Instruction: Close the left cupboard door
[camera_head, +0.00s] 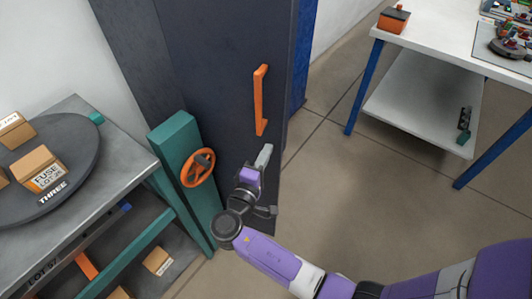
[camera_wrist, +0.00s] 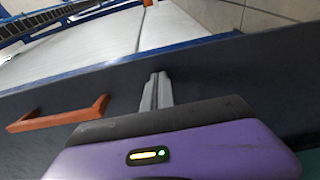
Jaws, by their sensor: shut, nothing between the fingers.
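The dark grey cupboard door (camera_head: 225,60) stands upright in the middle of the head view, with a vertical orange handle (camera_head: 260,100) near its right edge. Its face also fills a dark band across the wrist view (camera_wrist: 225,75), with the orange handle (camera_wrist: 60,117) at left. My gripper (camera_head: 265,153) is shut and empty, just below the handle in the head view and in front of the door's lower part. In the wrist view its fingertips (camera_wrist: 157,78) lie over the door face, right of the handle. I cannot tell whether they touch it, or how far open the door is.
A green post (camera_head: 185,170) with an orange handwheel (camera_head: 198,167) stands close left of my gripper. A grey bench (camera_head: 75,108) with boxes on a turntable is at left. A white table (camera_head: 440,40) with blue legs stands back right. Floor (camera_head: 350,180) between is clear.

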